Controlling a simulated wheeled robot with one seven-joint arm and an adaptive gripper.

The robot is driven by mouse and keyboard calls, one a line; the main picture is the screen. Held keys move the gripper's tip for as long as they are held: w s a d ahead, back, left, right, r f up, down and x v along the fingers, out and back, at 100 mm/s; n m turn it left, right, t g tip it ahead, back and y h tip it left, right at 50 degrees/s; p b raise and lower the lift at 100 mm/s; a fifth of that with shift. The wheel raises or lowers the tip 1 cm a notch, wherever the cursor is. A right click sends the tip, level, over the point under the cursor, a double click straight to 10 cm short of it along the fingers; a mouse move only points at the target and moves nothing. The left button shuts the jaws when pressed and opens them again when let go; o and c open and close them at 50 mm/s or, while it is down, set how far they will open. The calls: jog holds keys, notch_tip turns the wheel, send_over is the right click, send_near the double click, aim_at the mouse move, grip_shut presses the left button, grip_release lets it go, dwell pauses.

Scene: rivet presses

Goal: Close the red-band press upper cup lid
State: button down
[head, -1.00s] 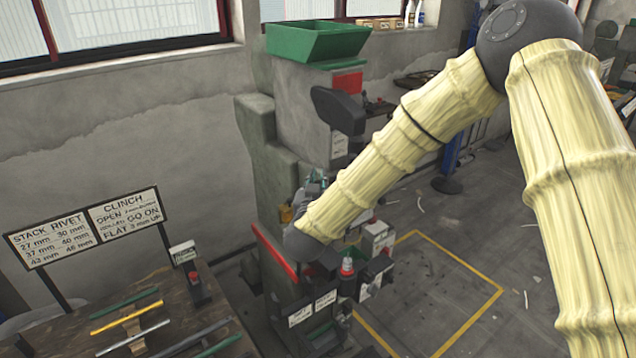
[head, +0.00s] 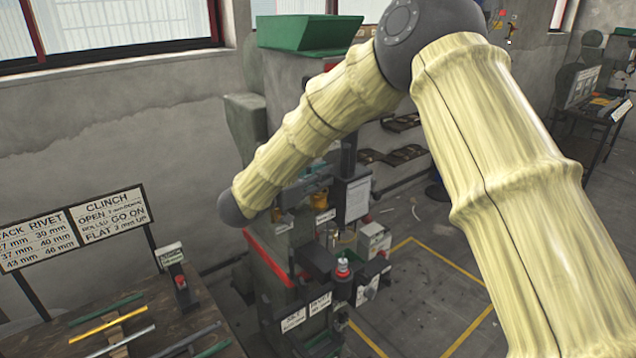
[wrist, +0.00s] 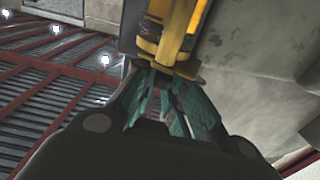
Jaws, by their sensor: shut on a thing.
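The press (head: 285,75) stands against the wall in the head view, with a green hopper (head: 308,32) on top and a red strip (head: 268,258) low on its front. My forearm crosses in front of it and hides much of its upper middle. In the wrist view my gripper (wrist: 165,100) has its teal-faced fingers close together, shut on a yellow-orange part (wrist: 172,40) at their far end. I cannot tell whether this part belongs to the upper cup lid. The lid itself cannot be made out surely in either view.
A bench (head: 215,340) with coloured rods and a lettered sign (head: 75,228) stands at the left. Yellow-marked floor (head: 420,300) lies open to the right. A pale surface (wrist: 260,85) is close by in the wrist view.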

jog(key=shift+s+d+m+g+h+b, duration=0.2)
jog(key=shift+m+g+h+b, duration=0.3)
jog(key=shift+m+g, duration=0.5)
jog(key=shift+s+d+m+g+h+b, duration=0.15)
jog(key=shift+m+g+h+b, duration=0.35)
jog(key=shift+g, duration=0.75)
jog(key=shift+s+d+m+g+h+b, duration=0.15)
jog(key=shift+m+g+h+b, duration=0.35)
jog(key=shift+m+g, duration=0.55)
jog(key=shift+a, duration=0.1)
jog(key=c, duration=1.4)
grip_release()
jog(key=shift+s, duration=0.1)
jog(key=shift+r+n+p, duration=0.1)
jog(key=shift+n+p, duration=0.2)
jog(key=shift+n, duration=0.05)
